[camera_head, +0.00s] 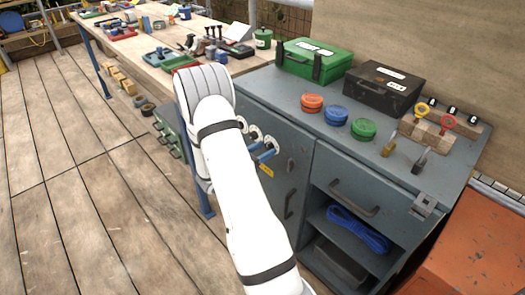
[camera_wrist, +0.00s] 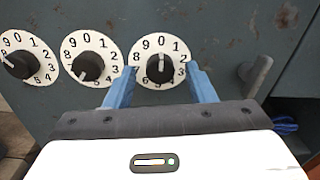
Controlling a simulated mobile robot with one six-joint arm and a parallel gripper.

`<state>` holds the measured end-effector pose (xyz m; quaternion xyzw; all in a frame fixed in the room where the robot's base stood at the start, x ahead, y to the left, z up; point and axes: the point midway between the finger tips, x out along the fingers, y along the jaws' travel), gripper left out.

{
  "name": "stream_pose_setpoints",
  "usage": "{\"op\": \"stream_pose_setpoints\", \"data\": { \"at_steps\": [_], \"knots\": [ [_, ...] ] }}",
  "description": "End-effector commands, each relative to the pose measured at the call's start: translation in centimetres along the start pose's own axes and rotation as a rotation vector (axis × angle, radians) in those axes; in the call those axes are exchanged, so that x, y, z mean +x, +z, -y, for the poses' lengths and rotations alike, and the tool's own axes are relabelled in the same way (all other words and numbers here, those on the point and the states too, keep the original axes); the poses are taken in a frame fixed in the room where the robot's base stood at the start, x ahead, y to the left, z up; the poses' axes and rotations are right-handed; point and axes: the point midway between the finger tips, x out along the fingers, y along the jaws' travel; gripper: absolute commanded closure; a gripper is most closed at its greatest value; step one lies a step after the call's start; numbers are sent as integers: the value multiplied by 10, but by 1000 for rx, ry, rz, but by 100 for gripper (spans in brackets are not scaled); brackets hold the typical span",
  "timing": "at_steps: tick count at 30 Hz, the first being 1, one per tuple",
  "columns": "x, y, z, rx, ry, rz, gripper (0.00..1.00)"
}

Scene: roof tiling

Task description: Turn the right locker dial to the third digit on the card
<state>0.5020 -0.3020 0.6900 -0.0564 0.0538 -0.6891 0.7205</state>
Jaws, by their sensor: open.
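The right locker dial (camera_wrist: 148,80) has a white number ring and a black knob (camera_wrist: 160,67). My gripper (camera_wrist: 162,72) is open, with one blue finger on each side of this dial and gaps between the fingers and the knob. The fingers cover part of the ring's edges. In the head view my gripper (camera_head: 265,152) is at the front of the grey locker (camera_head: 295,140), partly hidden by my arm. No card with readable digits shows.
The middle dial (camera_wrist: 90,57) and left dial (camera_wrist: 22,57) sit left of the right one. A locker handle (camera_wrist: 256,74) stands out on the right. Green (camera_head: 313,60) and black (camera_head: 383,88) boxes stand on the locker top. A workbench (camera_head: 150,45) stands behind.

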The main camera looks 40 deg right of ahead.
Motion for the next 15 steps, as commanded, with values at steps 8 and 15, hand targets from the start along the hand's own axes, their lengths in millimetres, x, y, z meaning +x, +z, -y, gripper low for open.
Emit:
{"op": "stream_pose_setpoints", "data": {
  "at_steps": [8, 15],
  "knots": [
    [0, 0, 0, 0, -1, 0, 69],
    [0, 0, 0, 0, -1, 0, 88]
  ]
}}
